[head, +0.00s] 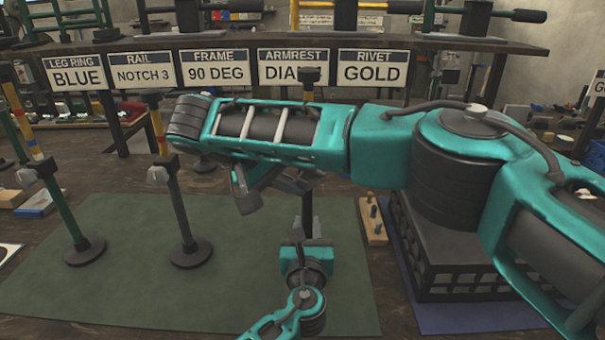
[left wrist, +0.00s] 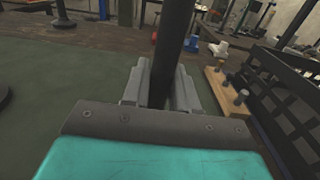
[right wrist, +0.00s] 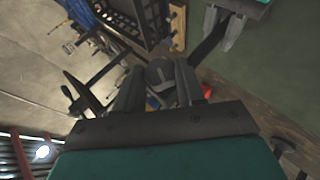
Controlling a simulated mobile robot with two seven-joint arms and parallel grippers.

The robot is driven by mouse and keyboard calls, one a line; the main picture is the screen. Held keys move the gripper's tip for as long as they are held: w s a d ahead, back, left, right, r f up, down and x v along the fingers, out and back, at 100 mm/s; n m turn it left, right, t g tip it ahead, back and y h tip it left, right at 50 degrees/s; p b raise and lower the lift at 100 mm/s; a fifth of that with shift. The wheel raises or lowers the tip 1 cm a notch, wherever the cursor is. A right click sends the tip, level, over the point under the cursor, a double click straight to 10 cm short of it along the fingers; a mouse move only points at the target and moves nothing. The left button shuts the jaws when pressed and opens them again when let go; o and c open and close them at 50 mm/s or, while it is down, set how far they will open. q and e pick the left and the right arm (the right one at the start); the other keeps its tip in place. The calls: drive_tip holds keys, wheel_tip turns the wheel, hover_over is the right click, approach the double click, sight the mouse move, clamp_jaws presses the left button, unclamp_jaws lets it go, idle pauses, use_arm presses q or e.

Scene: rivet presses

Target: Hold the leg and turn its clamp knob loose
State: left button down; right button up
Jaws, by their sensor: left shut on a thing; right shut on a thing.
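The held leg is a dark upright post (head: 307,205) in the middle of the head view, with a black cap above my right arm. My left gripper (head: 307,243) is shut around its lower shaft, which also stands between the fingers in the left wrist view (left wrist: 174,50). My right gripper (head: 292,183) is shut higher up at the leg. In the right wrist view its fingers (right wrist: 157,85) close on a grey clamp knob (right wrist: 160,72). In the head view my right arm hides the knob and the leg's middle. Whether the knob has turned cannot be told.
Two other legs, a green one (head: 65,212) and a dark one (head: 178,205), stand on round feet at the left of the green mat (head: 130,300). A wooden peg block (head: 373,222) and a black crate (head: 450,275) are on the right. A sign shelf (head: 420,42) runs behind.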

sight(299, 176)
drive_tip(key=shift+f+h, duration=0.1)
drive_tip(key=shift+h, duration=0.5)
drive_tip(key=o, duration=1.1)
drive_tip(key=shift+c, duration=0.2)
wheel_tip(299, 176, up, 10)
drive_tip(key=shift+a+r, duration=0.1)
